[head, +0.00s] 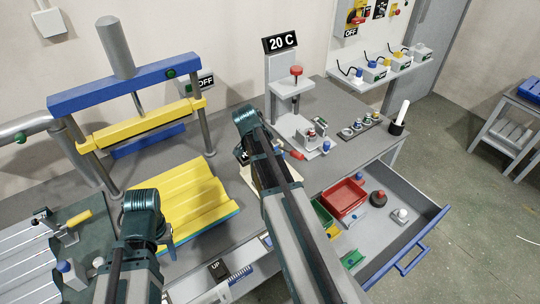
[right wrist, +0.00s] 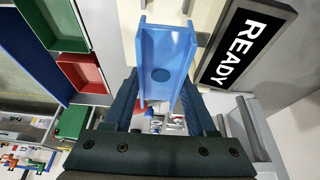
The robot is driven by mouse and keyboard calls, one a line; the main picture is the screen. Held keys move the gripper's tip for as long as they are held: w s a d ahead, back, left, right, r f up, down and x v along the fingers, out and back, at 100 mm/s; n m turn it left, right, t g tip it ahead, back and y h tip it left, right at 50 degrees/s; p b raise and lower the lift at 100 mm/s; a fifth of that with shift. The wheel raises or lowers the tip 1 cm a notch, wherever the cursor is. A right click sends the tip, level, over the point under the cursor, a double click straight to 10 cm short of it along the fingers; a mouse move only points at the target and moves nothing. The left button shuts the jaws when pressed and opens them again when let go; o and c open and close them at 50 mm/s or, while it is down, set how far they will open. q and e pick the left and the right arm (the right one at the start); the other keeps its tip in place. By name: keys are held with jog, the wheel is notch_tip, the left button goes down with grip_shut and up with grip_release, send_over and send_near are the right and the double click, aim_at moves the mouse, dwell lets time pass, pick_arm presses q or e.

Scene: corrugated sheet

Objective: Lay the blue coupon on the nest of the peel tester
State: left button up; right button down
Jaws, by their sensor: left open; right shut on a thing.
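The blue coupon (right wrist: 165,65), a channel-shaped piece with raised side walls and a dark round spot, is between the fingers of my right gripper (right wrist: 160,100) in the right wrist view. The gripper is shut on it. In the head view my right arm reaches over the middle of the bench and hides most of that gripper and the coupon. A grey stand with a 20 C sign (head: 290,85) and a red knob, seemingly the peel tester, stands beyond that arm; I cannot make out its nest clearly. My left gripper (head: 168,238) is open and empty, beside the yellow corrugated sheet.
The yellow sheet (head: 185,205) lies before the blue-and-yellow press frame (head: 140,115). An open drawer (head: 375,250) at the right holds a red tray (head: 344,198) and a green tray. A READY sign (right wrist: 243,47) is close beside the coupon in the right wrist view.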

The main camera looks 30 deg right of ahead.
pick_arm(q)
jog(key=shift+f, duration=0.2)
pick_arm(e)
jog(key=shift+f, duration=0.2)
pick_arm(q)
jog(key=shift+f+b, duration=4)
jog(key=shift+b, duration=0.2)
pick_arm(e)
jog(key=shift+f, duration=4)
jog(key=shift+c, duration=0.6)
grip_release()
pick_arm(q)
jog(key=shift+r, duration=0.1)
pick_arm(e)
jog(key=shift+r, duration=0.1)
jog(key=p+v, duration=1.3)
jog(key=v, duration=0.1)
pick_arm(q)
notch_tip(320, 180, up, 13)
jog(key=shift+f, duration=0.2)
